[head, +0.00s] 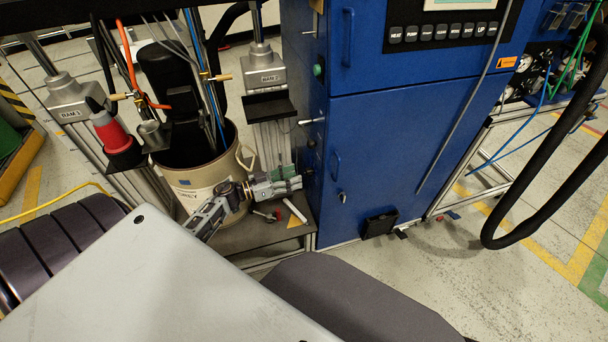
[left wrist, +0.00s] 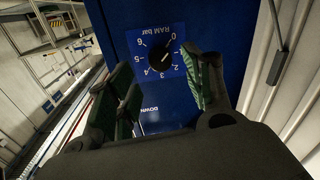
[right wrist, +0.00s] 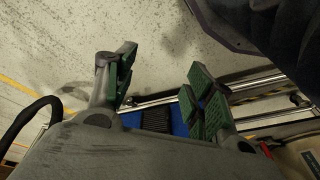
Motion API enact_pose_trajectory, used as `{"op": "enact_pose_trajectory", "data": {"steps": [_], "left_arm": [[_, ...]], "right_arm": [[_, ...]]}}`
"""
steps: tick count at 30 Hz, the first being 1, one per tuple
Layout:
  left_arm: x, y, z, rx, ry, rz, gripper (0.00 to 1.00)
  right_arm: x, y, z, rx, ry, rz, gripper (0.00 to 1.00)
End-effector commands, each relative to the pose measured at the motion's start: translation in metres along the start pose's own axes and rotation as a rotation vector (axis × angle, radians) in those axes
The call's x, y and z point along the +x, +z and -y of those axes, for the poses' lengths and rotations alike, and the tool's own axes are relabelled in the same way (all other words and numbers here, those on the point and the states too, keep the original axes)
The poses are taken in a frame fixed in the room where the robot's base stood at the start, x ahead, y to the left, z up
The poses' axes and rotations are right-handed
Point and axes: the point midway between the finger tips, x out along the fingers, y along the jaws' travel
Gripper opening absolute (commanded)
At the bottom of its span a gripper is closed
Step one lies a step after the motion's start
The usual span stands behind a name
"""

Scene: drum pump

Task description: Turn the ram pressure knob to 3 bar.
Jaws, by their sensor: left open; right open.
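The ram pressure knob (left wrist: 159,57) is black and round, on a blue dial plate (left wrist: 139,48) marked RAM bar with numbers 0 to 6. The lettering appears upside down in the left wrist view. The knob's white mark slants to the upper right, toward the low numbers; its exact reading is unclear. My left gripper (left wrist: 160,76) is open, its green-padded fingers either side of the knob in that view; contact does not show. In the head view my left gripper (head: 290,180) is beside the blue cabinet's left side. My right gripper (right wrist: 162,76) is open and empty, above the floor.
The blue cabinet (head: 385,140) has a row of buttons (head: 440,32) above its door. A drum (head: 193,183) stands left of my left gripper between ram columns. A thick black hose (head: 545,205) hangs at the right. Open floor (head: 455,260) lies in front of the cabinet.

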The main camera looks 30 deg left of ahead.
Motion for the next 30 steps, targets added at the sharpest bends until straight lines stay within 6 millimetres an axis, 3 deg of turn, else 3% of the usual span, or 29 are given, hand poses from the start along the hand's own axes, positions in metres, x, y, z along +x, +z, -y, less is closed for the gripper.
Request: {"op": "enact_pose_trajectory", "data": {"steps": [12,26,30], "left_arm": [[0.041,0.0,0.0,0.0,0.0,-0.002,0.51],[0.048,0.0,0.0,0.0,0.0,0.0,0.51],[0.048,0.0,0.0,0.0,0.0,0.0,0.36]], "right_arm": [[-0.011,-0.004,0.003,-0.002,-0.006,-0.024,0.54],[-0.016,-0.008,0.003,-0.004,-0.007,-0.034,0.54],[-0.015,-0.007,0.003,-0.004,-0.007,-0.031,0.54]]}}
